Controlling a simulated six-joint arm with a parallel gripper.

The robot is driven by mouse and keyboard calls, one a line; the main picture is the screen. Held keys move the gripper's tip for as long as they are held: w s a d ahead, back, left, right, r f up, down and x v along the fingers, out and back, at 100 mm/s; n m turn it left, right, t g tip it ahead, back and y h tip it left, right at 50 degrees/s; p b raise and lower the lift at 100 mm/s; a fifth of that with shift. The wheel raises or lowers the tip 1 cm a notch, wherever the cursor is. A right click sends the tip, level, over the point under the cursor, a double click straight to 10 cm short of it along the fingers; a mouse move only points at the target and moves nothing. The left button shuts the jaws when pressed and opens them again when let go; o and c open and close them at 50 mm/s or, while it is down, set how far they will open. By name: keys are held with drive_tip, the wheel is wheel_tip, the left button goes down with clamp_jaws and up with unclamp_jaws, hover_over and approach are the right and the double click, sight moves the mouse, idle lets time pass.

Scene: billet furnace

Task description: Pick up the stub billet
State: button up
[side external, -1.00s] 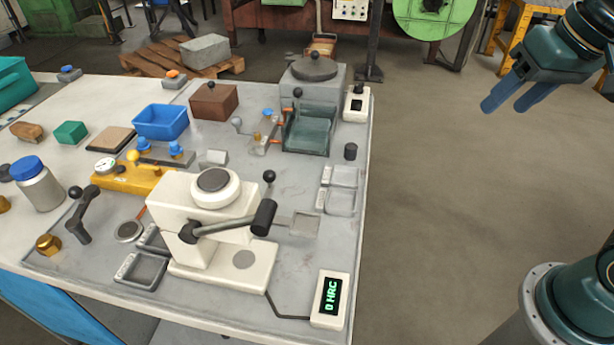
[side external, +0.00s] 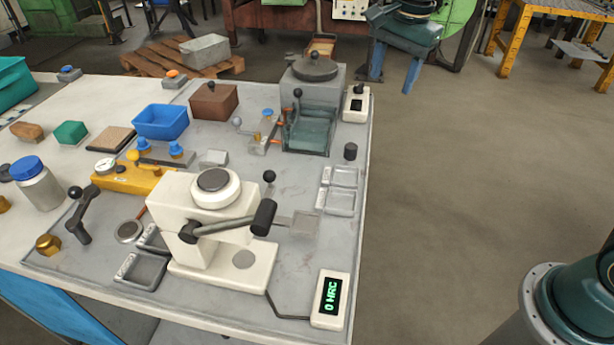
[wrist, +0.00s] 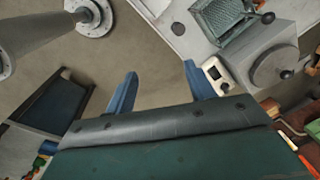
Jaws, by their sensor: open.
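A short dark cylinder (side external: 350,151), which looks like the stub billet, stands upright near the right edge of the grey bench. In the wrist view it is a small dark round shape (wrist: 178,28) near the bench edge. A light grey block (side external: 214,158) lies further left. My gripper (side external: 393,80) is high at the upper right, beyond the bench's right edge, with two blue fingers pointing down. In the wrist view my gripper (wrist: 160,80) is open, with only floor between its fingers. It is well apart from the cylinder.
A white hardness tester (side external: 205,225) stands at the bench front with its display (side external: 330,298). Two shallow trays (side external: 341,177) lie just in front of the cylinder. A grey furnace-like unit (side external: 313,80) and a small white switch box (side external: 356,103) stand behind it.

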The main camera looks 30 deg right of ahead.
drive_tip(key=w+a+f+m+g, duration=0.1)
drive_tip(key=w+f+m, duration=0.4)
drive_tip(key=w+f, duration=0.35)
hover_over(352, 146)
drive_tip(key=shift+w+f, duration=0.1)
drive_tip(key=shift+f, duration=4.2)
drive_tip(key=shift+f, duration=0.1)
drive_tip(key=shift+f, duration=2.5)
clamp_jaws()
drive_tip(key=shift+r, duration=0.1)
